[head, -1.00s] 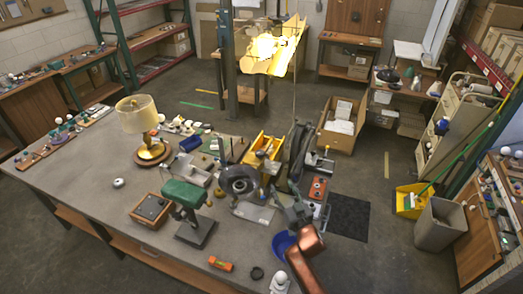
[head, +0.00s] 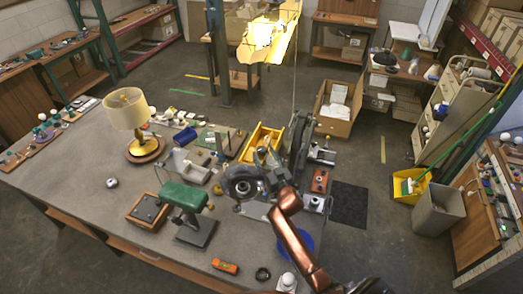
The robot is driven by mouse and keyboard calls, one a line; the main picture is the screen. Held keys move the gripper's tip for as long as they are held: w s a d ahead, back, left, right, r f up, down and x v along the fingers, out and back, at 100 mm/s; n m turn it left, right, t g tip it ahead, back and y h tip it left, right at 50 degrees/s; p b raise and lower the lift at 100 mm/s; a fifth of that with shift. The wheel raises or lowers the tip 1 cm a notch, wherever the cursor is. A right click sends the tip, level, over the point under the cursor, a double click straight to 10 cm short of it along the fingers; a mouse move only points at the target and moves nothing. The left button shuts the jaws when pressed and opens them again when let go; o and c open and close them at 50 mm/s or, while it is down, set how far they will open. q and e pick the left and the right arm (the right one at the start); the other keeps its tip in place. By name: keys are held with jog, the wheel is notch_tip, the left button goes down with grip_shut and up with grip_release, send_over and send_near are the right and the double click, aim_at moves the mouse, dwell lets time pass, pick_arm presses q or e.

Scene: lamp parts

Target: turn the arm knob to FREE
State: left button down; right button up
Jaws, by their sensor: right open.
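My right arm reaches in from the lower right, and its open gripper (head: 268,180) is over the work table (head: 95,200), close to a dark round ring-shaped part (head: 241,184). I cannot tell whether the gripper touches it. A green-headed lamp-like piece (head: 186,196) on a dark stand is left of the gripper. A table lamp (head: 128,110) with a cream shade stands upright further back. I cannot make out the arm knob or any FREE mark; it may be hidden by the gripper or too small. My left gripper is out of view.
A wooden box with a dark top (head: 148,211) and an orange tool (head: 225,266) lie near the front. A blue bowl (head: 304,243) is partly behind my arm. The table's left front is mostly clear.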

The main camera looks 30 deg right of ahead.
aim_at(264, 154)
jog(key=shift+w+d+r, duration=0.1)
jog(key=shift+w, duration=0.55)
jog(key=shift+w+d+r, duration=0.1)
jog(key=shift+w, duration=0.5)
jog(key=shift+w+f, duration=0.1)
jog(key=shift+w, duration=0.1)
jog(key=c, duration=0.5)
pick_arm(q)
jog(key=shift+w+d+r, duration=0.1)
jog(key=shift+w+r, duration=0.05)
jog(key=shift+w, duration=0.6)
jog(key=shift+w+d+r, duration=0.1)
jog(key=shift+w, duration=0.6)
pick_arm(e)
jog(key=c, duration=0.7)
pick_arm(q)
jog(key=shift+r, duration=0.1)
